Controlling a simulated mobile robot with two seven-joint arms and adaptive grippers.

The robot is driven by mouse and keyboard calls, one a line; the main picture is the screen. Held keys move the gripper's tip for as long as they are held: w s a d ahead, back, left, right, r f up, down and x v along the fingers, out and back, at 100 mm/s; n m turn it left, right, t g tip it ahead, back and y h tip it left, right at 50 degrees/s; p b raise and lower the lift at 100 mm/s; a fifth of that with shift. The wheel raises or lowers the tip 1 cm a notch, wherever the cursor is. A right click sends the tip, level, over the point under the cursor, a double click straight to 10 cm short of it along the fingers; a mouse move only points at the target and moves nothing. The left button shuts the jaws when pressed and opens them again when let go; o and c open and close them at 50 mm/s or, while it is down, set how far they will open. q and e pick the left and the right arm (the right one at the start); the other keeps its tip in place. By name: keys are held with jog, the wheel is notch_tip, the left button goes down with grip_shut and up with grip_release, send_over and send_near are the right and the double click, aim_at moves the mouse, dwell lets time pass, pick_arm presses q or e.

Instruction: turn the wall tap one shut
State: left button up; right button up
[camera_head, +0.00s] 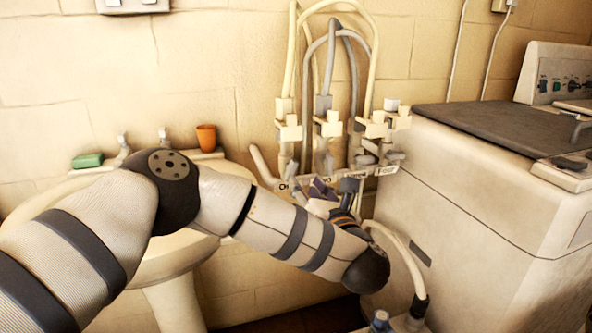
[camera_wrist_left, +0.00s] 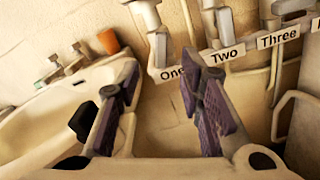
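Wall tap one (camera_wrist_left: 158,45) is a pale fitting above the label "One" (camera_wrist_left: 170,74) in the left wrist view. A part of it points down between and beyond my finger tips; I cannot tell whether this is its handle or its outlet. In the head view the row of taps (camera_head: 288,132) stands over the label strip (camera_head: 380,172), and my left arm hides part of the "One" end. My left gripper (camera_wrist_left: 158,84) is open, with its purple-padded fingers spread and nothing between them. In the head view it (camera_head: 322,190) is small and partly hidden by my arm. My right gripper is not in view.
A washbasin (camera_wrist_left: 40,112) stands at the left, with a green soap (camera_head: 88,160) and an orange cup (camera_head: 206,137) on its rim. A washing machine (camera_head: 470,200) stands close at the right. Hoses (camera_head: 372,45) rise above the taps, and a pale hose (camera_head: 400,250) hangs below.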

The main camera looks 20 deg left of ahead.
aim_at(294, 170)
pick_arm(q)
jog(key=x, duration=0.7)
jog(key=shift+w+a+f+b, duration=0.2)
jog(key=shift+w+f+b, duration=0.05)
jog(key=shift+w+b, duration=0.15)
jog(key=shift+w+a+r, duration=0.15)
jog(key=shift+w+a, duration=0.15)
jog(key=shift+w, duration=0.1)
grip_shut()
